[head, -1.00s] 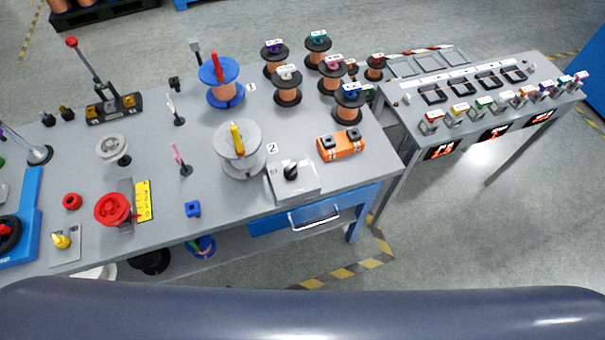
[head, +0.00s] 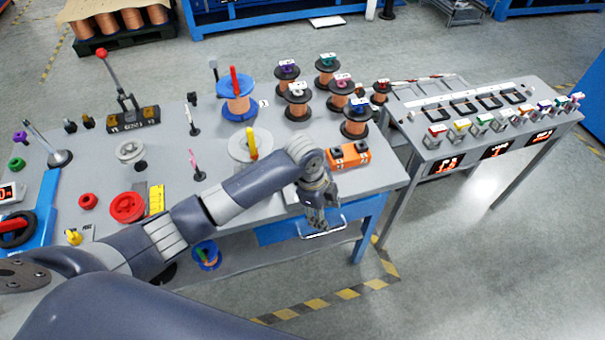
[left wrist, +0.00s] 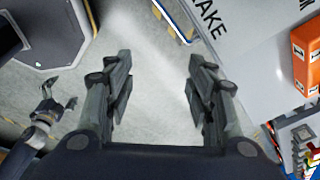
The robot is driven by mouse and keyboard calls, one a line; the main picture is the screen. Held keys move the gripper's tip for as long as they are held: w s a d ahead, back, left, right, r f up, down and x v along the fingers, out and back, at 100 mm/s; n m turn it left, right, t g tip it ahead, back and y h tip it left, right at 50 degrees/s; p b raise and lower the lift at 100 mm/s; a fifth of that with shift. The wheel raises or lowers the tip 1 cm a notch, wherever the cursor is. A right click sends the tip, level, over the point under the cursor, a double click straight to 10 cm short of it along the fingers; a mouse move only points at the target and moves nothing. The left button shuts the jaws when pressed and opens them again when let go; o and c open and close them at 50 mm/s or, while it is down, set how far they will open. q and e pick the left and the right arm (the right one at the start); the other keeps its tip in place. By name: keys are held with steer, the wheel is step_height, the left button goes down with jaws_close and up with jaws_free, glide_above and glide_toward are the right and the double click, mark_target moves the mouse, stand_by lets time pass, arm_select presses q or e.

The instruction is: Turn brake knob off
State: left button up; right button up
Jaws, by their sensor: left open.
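The brake knob is hidden in both views now. Its pale box (head: 291,194) shows in part at the front edge of the grey table, behind my left gripper. In the left wrist view the box top (left wrist: 238,48) bears dark letters ending in "AKE" at upper right. My left gripper (head: 322,222) is open and empty, pointing down at the table's front edge beside the box. In the left wrist view, bare floor shows between the fingers (left wrist: 157,88). My right gripper (left wrist: 57,94) shows small at the left of that view; its jaws are too small to judge.
An orange block (head: 348,156) stands right of the box. A grey spool with a yellow handle (head: 250,146) stands behind my left forearm. Copper spools (head: 297,103) stand further back. A blue drawer with a handle (head: 322,230) lies below the table edge.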

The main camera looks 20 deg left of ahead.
arm_select(q)
steer(key=w+a+r+m+g+y, duration=0.1)
steer(key=w+a+r+m, duration=0.25)
steer(key=a+r, duration=0.2)
steer(key=w+a+r+m+y, duration=0.25)
steer(key=w+a+r, duration=0.2)
steer(key=r, duration=0.25)
steer(key=shift+m+h, duration=0.3)
steer(key=shift+h, duration=0.15)
steer(key=f, duration=0.3)
steer(key=f+p, duration=0.1)
steer(key=f, duration=0.6)
steer(key=shift+w+d+f, duration=0.15)
steer(key=shift+w+d, duration=0.05)
steer(key=shift+d, duration=0.2)
arm_select(e)
steer(key=shift+s+r, duration=0.6)
steer(key=shift+s, duration=0.05)
arm_select(q)
steer(key=c, duration=0.9)
arm_select(e)
steer(key=shift+d, duration=0.1)
